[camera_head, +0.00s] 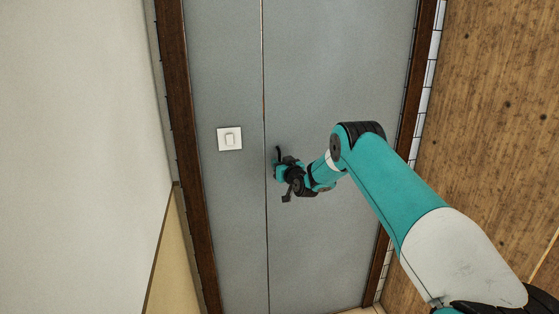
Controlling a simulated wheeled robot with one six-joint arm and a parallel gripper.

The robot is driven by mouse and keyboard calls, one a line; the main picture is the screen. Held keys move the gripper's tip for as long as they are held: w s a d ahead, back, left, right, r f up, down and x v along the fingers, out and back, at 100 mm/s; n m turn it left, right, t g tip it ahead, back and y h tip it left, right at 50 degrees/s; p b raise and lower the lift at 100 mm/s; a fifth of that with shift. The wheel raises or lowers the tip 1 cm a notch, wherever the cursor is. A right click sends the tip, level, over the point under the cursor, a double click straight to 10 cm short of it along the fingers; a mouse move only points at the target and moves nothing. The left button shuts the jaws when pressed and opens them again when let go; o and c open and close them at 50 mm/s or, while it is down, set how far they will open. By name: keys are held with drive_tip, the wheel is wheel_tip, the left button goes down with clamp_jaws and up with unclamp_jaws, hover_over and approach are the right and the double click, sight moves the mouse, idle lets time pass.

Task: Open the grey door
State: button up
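The grey door (330,60) fills the middle of the view as flat grey panels inside a dark brown frame. A thin dark seam runs from top to bottom between a narrower left panel and a wider right panel. The seam looks closed. My gripper (281,174) is in front of the right panel, just right of the seam. Its two dark fingers are spread apart, with nothing visible held between them. I cannot tell whether it touches the door. No handle is clearly visible; the gripper covers part of the panel.
A white square switch plate (229,138) is on the left panel, left of my gripper. Brown frame strips (180,100) border the door on both sides. A pale wall (75,130) is at the left. A brown wooden surface (500,90) is at the right.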

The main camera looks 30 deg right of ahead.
drive_tip(key=shift+w, duration=0.5)
clamp_jaws()
